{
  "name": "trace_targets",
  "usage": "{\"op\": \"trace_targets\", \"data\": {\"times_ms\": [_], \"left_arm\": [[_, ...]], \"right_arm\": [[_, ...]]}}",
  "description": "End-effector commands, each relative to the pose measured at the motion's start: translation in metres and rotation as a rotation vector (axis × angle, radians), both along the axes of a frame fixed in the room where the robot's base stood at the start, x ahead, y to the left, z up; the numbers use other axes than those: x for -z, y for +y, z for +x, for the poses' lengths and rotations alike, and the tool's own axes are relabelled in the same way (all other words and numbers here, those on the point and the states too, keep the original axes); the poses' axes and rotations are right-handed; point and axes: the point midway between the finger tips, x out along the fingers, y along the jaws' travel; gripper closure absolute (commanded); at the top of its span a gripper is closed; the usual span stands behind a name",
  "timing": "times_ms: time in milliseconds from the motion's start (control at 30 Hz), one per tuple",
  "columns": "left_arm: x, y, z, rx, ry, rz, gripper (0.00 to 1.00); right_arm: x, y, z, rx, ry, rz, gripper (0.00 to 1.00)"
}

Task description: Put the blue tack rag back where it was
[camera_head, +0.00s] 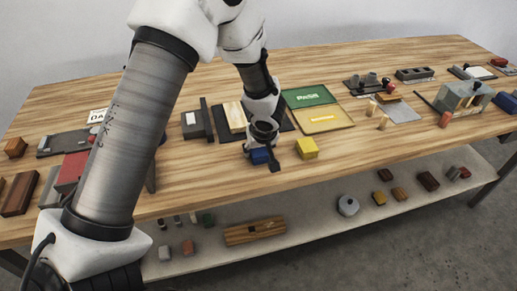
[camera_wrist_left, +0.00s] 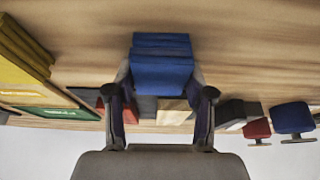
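The blue tack rag (camera_head: 259,156) is a small folded blue block near the front of the table, left of the yellow block. My left gripper (camera_head: 264,158) points down over it, with a dark finger close at its right side. In the left wrist view the blue rag (camera_wrist_left: 162,70) fills the space between the two fingers, which lie against its sides; the left gripper (camera_wrist_left: 160,85) looks shut on it. I cannot tell whether the rag touches the table. My right gripper is not in view.
A yellow block (camera_head: 307,148) stands close to the right of the gripper. A green and yellow open case (camera_head: 322,119) and a dark holder (camera_head: 196,122) lie behind. A lower shelf (camera_head: 300,214) carries several small items. Bare wood lies in front of the gripper.

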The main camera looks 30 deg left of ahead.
Motion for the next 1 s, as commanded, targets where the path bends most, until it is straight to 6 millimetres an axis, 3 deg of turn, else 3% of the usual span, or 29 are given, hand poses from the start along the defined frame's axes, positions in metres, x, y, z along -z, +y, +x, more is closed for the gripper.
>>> {"op": "trace_targets", "data": {"times_ms": [333, 467, 567, 800, 1000], "left_arm": [[-0.001, 0.000, 0.000, 0.000, 0.000, 0.000, 0.24], [-0.010, 0.000, 0.000, 0.001, 0.000, 0.000, 0.24], [-0.026, -0.006, -0.004, -0.001, -0.005, 0.000, 0.24], [-0.087, -0.025, -0.021, 0.001, -0.004, 0.002, 0.24], [-0.113, -0.034, -0.029, 0.000, -0.001, 0.002, 0.24]], "right_arm": [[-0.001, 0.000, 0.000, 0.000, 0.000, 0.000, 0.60], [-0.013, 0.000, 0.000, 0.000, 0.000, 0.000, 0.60], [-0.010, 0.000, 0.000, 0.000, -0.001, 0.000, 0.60], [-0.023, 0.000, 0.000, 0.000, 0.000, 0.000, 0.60], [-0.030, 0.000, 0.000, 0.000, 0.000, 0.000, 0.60]]}}
